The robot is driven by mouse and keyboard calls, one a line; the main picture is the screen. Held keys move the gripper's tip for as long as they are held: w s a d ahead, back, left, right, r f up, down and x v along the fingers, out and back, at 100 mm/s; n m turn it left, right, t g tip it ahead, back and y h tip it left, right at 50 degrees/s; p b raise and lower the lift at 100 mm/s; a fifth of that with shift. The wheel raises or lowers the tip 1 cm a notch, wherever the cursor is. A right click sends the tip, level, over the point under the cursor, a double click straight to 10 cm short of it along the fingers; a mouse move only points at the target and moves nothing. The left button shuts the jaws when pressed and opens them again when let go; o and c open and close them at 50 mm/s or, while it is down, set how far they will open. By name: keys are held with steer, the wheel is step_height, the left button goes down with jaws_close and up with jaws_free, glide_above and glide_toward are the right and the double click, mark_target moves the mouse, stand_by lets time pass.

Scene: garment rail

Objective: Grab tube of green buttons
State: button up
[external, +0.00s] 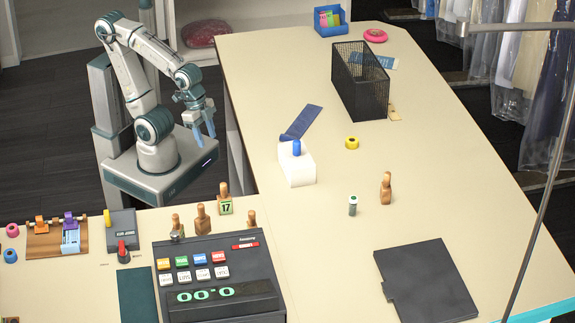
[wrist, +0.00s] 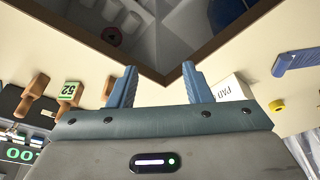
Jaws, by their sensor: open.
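A small upright tube (external: 352,205) with a pale cap and a green lower part stands on the beige counter in the external view, right of the white box. It looks like the tube of green buttons; its contents are too small to make out. I cannot find it in the wrist view. My gripper (external: 205,138) is held out over the inner edge of the counter, left of and well apart from the tube. In the wrist view my gripper (wrist: 159,85) has its two blue fingers spread, with nothing between them.
A wooden-handled stamp (external: 386,188) stands just right of the tube. A white box (external: 298,170) lies between my arm and the tube. A yellow tape roll (external: 351,143), a black mesh basket (external: 345,90), a cash register (external: 218,270) and a dark flat panel (external: 425,280) surround clear counter.

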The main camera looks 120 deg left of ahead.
steer(key=shift+o, duration=0.6)
